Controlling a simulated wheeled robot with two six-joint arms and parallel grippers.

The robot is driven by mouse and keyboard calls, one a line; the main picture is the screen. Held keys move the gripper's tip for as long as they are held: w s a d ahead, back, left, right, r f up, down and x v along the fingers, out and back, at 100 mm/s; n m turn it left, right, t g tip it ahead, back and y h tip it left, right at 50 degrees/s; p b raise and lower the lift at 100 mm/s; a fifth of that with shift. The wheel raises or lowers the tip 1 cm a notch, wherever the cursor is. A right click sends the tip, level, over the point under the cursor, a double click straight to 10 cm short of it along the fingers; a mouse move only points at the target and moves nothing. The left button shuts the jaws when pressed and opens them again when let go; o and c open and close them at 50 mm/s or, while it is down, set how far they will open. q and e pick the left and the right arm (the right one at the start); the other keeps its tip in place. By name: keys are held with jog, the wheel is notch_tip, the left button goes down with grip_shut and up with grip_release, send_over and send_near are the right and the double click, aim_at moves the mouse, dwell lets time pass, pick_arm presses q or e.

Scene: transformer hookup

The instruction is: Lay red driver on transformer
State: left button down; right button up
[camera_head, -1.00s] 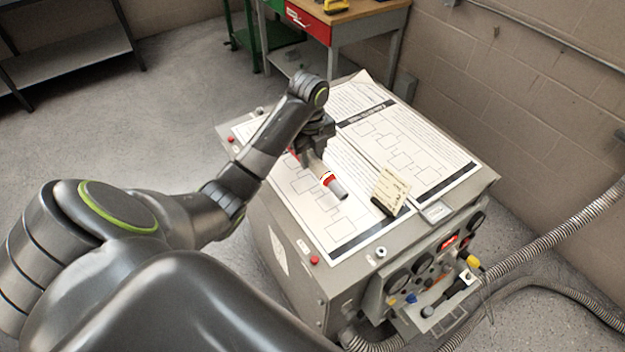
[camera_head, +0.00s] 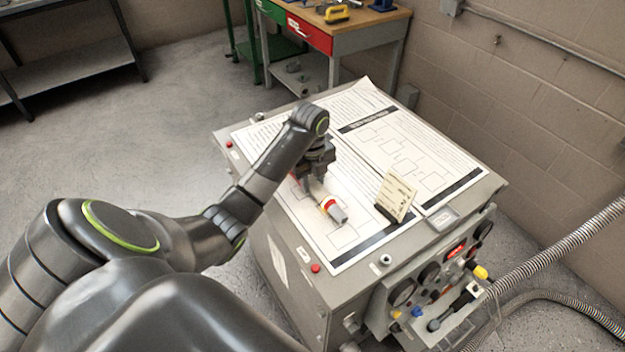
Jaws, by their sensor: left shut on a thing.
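The transformer (camera_head: 285,250) is a grey cabinet whose top is covered with printed diagram sheets. My left gripper (camera_head: 312,188) points down over the left sheet and is shut on the red driver (camera_head: 335,208). The driver shows red, white and yellow bands and a grey end facing the front of the cabinet. Its other end is partly hidden by the gripper, with a bit of red showing on the left. The driver is very low over the sheet; I cannot tell whether it touches. My right gripper is not in view.
A small cream card in a dark holder (camera_head: 397,197) stands just right of the driver. The cabinet front carries gauges and knobs (camera_head: 430,275). Ribbed conduits (camera_head: 560,245) run off to the right. A wooden-topped bench (camera_head: 365,22) stands behind. The right sheet is clear.

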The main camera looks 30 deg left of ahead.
aim_at(312, 177)
pick_arm(q)
jog(key=c, duration=1)
grip_release()
jog(key=shift+c, duration=0.2)
jog(key=shift+f+b, duration=0.3)
jog(key=shift+b, duration=0.45)
jog(key=r+p, duration=0.1)
jog(key=r, duration=0.1)
jog(key=r+p, duration=0.1)
jog(key=r, duration=0.1)
jog(key=r+p, duration=0.1)
jog(key=r, duration=0.1)
jog(key=shift+w+a+r+p, duration=0.2)
jog(key=shift+w+a+p, duration=0.05)
jog(key=shift+a+p, duration=0.1)
notch_tip(312, 177, up, 11)
jog(key=p, duration=1.1)
jog(key=shift+s+r+p, duration=0.2)
jog(key=shift+p, duration=0.1)
jog(key=shift+a+f, duration=0.1)
